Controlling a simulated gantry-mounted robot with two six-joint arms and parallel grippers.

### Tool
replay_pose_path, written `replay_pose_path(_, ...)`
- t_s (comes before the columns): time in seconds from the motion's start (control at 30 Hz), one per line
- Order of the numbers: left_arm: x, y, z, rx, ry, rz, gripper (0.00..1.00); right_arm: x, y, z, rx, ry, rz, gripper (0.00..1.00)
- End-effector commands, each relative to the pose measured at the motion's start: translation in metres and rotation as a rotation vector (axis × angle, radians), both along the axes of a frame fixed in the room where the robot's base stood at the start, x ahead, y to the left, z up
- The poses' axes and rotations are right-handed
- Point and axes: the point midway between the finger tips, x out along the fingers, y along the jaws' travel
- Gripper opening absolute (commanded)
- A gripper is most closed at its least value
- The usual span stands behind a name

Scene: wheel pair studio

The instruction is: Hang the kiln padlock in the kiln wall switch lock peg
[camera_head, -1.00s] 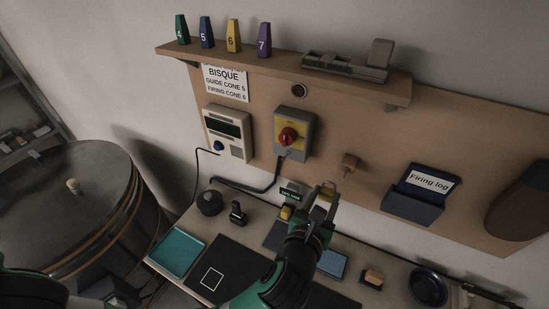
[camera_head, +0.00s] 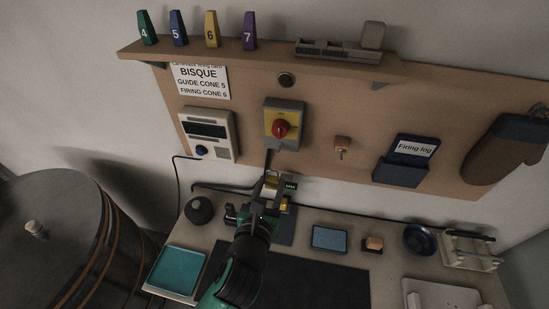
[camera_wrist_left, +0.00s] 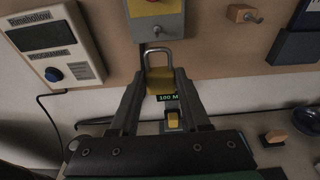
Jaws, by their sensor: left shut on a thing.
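The kiln wall switch (camera_head: 283,125) is a grey box with a yellow plate and a red knob, fixed to the brown wall board. Its lower part also shows at the top of the left wrist view (camera_wrist_left: 157,22). My left gripper (camera_head: 270,184) is just below the switch. In the left wrist view it is shut on the padlock (camera_wrist_left: 159,80), which has a yellow body and a silver shackle pointing up. The shackle top overlaps the switch's lower edge in that view; I cannot tell whether they touch. My right gripper is out of view.
A control box (camera_head: 207,134) is left of the switch. A wooden block with a hook (camera_head: 342,146) and a firing log holder (camera_head: 402,168) are to its right. A shelf (camera_head: 270,62) runs above. A teal tray (camera_head: 177,271) and a blue pad (camera_head: 329,238) lie on the bench.

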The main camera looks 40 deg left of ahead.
Motion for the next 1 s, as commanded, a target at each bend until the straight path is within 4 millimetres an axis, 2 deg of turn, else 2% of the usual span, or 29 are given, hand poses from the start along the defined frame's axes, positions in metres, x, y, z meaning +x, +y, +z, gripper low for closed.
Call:
replay_pose_path(0.53,0.042,0.028,0.001,0.000,-0.001,0.001,0.00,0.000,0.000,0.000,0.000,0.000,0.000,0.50)
replay_pose_path(1.0,0.046,0.030,0.000,0.000,-0.001,-0.001,0.00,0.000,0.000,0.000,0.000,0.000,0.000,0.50)
